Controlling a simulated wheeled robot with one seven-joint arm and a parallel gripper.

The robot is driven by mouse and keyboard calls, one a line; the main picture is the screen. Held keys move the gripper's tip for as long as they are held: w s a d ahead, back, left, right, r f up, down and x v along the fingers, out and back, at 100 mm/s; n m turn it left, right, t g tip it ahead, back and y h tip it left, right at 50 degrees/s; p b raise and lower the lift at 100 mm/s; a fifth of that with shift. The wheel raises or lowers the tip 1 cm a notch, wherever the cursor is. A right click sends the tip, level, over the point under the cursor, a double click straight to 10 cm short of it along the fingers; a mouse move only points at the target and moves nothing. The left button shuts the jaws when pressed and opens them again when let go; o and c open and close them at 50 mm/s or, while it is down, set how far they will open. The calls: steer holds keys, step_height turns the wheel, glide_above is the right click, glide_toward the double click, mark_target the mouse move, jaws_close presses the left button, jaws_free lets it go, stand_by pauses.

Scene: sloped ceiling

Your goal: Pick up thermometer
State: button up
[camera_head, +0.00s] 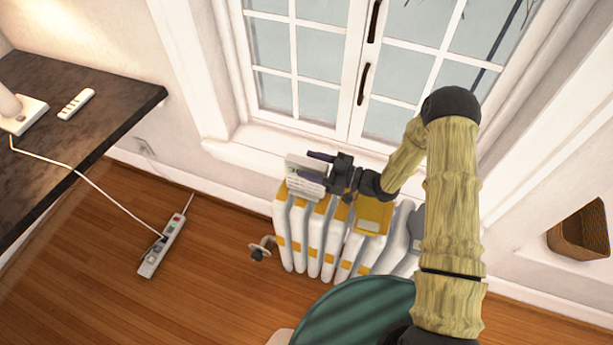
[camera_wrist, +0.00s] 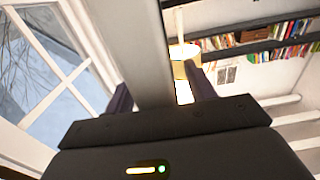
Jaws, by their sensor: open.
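A pale grey-white box-like device (camera_head: 303,190), probably the thermometer, is at the radiator's left end, below the window sill. My gripper (camera_head: 308,166) reaches it from the right. Its two dark purple fingers are open, one near the device's top and one across its front face. In the wrist view a pale grey slab (camera_wrist: 150,50), seemingly the same device, stands between the open fingers (camera_wrist: 162,95). I cannot tell whether either finger touches it, or whether it rests on the radiator.
A white radiator (camera_head: 312,245) with yellow patches stands under the window. A yellow item (camera_head: 372,215) with a grey label is on its top. A dark table (camera_head: 100,105) is at left, and a power strip (camera_head: 160,247) lies on the floor. A green round seat (camera_head: 350,315) is in front.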

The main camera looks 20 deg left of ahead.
jaws_close()
stand_by(0.3)
step_height(320, 180, up, 10)
steer(key=shift+r, duration=0.1)
stand_by(0.6)
stand_by(0.7)
